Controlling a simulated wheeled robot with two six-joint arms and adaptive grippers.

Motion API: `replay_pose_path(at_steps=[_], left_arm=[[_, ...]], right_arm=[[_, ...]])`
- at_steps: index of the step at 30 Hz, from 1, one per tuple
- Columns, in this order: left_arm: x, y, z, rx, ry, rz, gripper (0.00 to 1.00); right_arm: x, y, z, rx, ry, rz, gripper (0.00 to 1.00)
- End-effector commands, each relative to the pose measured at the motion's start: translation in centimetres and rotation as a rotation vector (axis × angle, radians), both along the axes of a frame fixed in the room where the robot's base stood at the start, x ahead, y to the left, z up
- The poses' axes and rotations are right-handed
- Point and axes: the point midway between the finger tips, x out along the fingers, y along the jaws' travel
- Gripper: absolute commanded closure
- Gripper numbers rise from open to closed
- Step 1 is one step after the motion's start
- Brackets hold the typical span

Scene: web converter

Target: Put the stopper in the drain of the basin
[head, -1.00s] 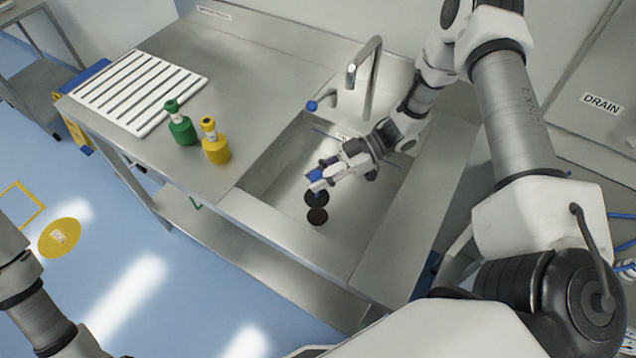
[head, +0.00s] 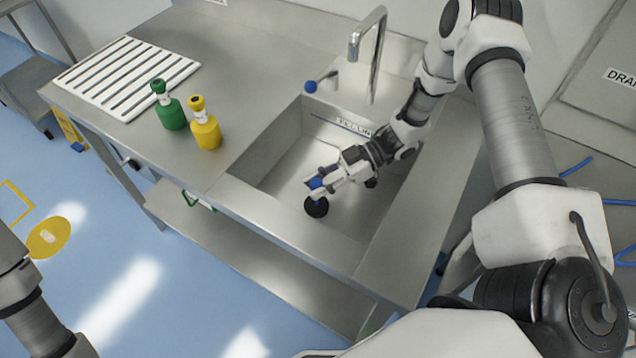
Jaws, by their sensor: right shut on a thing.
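The stopper (head: 316,208) has a dark round disc and a blue part at its top. My right gripper (head: 315,187) is shut on the blue part, inside the steel basin (head: 350,218). The disc is down at the basin floor, where only one dark round shape shows. The drain is hidden under or merged with the disc. I cannot tell whether the stopper is seated in it or just above it. My left gripper is out of view; only part of my left arm shows at lower left.
A tall tap (head: 376,60) stands behind the basin, with a blue-tipped lever (head: 311,87) beside it. On the counter to the left are a green bottle (head: 170,114), a yellow bottle (head: 206,132) and a white slatted rack (head: 125,78). The basin floor around the stopper is clear.

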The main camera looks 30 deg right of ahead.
Motion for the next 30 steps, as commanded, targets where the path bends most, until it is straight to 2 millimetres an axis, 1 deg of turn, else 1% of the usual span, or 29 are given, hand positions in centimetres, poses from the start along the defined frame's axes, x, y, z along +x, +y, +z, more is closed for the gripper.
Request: replay_pose_path(at_steps=[8, 24, 25, 26, 27, 30], left_arm=[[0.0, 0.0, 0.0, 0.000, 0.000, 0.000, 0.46], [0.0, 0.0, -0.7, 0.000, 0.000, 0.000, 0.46], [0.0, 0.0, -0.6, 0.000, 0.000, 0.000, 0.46], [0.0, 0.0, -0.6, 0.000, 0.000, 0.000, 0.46], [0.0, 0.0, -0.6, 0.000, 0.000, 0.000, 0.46], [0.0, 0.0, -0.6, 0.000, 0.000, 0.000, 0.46]], right_arm=[[0.0, 0.0, 0.0, 0.000, 0.000, 0.000, 1.00], [0.0, 0.0, -1.1, 0.000, 0.000, 0.000, 1.00], [0.0, 0.0, -1.1, 0.000, 0.000, 0.000, 0.68], [0.0, 0.0, -1.0, 0.000, 0.000, 0.000, 0.57], [0.0, 0.0, -1.0, 0.000, 0.000, 0.000, 0.43], [0.0, 0.0, -1.0, 0.000, 0.000, 0.000, 0.42]])
